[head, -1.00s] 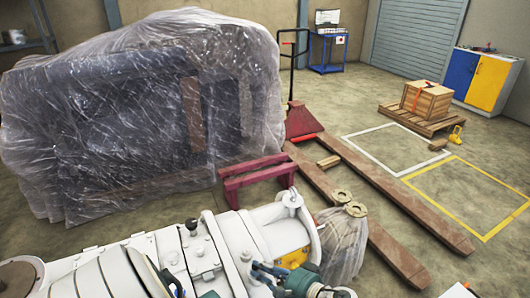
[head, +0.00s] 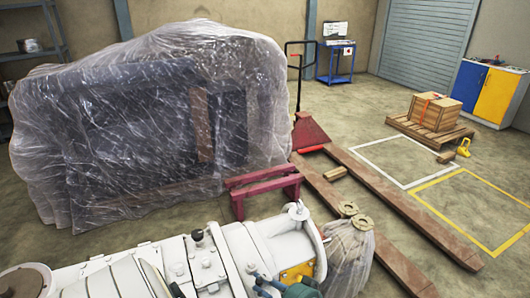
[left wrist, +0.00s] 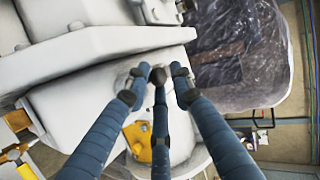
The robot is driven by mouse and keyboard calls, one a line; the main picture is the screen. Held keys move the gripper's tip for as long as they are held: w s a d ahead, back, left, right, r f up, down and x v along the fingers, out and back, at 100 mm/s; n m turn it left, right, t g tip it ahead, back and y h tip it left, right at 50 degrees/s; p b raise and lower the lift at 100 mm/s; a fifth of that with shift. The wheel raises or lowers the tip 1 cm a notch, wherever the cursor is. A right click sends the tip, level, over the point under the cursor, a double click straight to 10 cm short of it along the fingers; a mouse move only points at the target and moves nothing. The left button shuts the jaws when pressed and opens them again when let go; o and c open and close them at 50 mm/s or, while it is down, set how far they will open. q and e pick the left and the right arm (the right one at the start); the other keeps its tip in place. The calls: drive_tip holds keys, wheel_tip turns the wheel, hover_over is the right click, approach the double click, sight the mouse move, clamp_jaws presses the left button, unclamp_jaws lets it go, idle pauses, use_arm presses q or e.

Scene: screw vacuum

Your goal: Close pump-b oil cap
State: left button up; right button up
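The white pump (head: 232,248) lies along the bottom of the head view, cut off by the lower edge. An orange-yellow plate (head: 297,271) is on its right end; it also shows in the left wrist view (left wrist: 138,142). My left gripper (head: 287,288) is a dark teal shape at the bottom edge, against the pump's right end. In the left wrist view its blue fingers (left wrist: 158,84) reach to the white pump body, with a dark round knob (left wrist: 158,75) between the tips. I cannot tell if the knob is the oil cap or is gripped. My right gripper is not in view.
A large plastic-wrapped machine (head: 150,130) stands behind the pump. A red stand (head: 262,190) and a wrapped bundle (head: 348,258) are close by. A pallet jack (head: 400,215) lies to the right.

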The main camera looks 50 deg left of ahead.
use_arm(q)
drive_tip(key=shift+f, duration=0.15)
drive_tip(key=shift+r, duration=0.35)
wheel_tip(320, 180, up, 9)
drive_tip(key=shift+r, duration=0.2)
drive_tip(key=shift+o, duration=0.5)
